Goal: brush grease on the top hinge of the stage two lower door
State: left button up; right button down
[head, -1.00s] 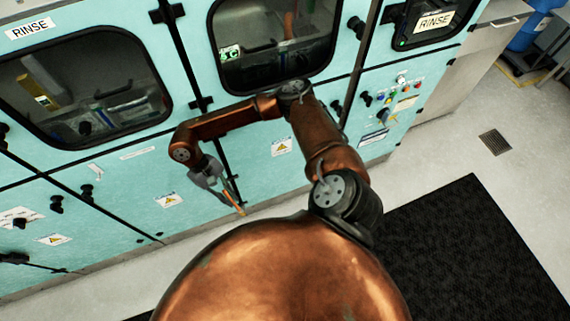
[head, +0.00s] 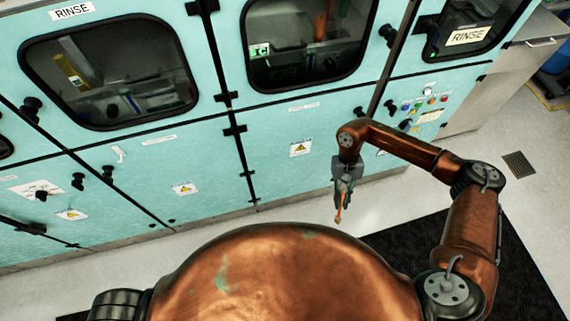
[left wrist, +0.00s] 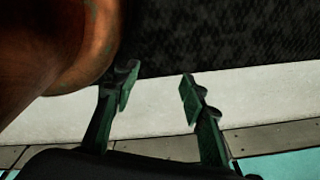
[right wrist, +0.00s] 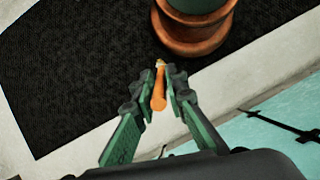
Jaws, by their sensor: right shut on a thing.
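My right gripper (head: 345,190) is shut on an orange brush (head: 339,212), which points down in front of the cabinet, apart from it. In the right wrist view the brush (right wrist: 158,95) sits between the fingertips, its pale tip away from the palm. A black hinge (head: 235,130) sits at the top of the seam between the middle lower doors, left of my right gripper. I cannot read which lower door (head: 290,170) is stage two. My left gripper (left wrist: 157,83) is open and empty over the floor in the left wrist view; the head view does not show it.
The turquoise cabinet has windowed upper doors (head: 110,70) and latch knobs (head: 78,181). A control panel (head: 425,105) is at the right. A black mat (head: 395,245) lies on the pale floor. Open floor lies between cabinet and mat.

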jog(key=a+m+t+y+p, duration=0.1)
jog(key=a+m+y+p, duration=0.4)
jog(key=a, duration=1.5)
jog(key=w+a+r+m+t+y+p, duration=0.2)
jog(key=w+a+r+t+y, duration=0.1)
jog(key=a+r+t+y, duration=0.3)
jog(key=w+a+r+m+t+y+p, duration=0.1)
jog(key=w+a+r+m+t, duration=0.1)
jog(key=w+r+m+t, duration=0.2)
jog(key=shift+w+r+t, duration=0.15)
jog(key=shift+w+t, duration=1.65)
jog(key=shift+w, duration=1.7)
jog(key=shift+w+a, duration=0.2)
jog(key=shift+w, duration=0.65)
jog(key=shift+d, duration=0.1)
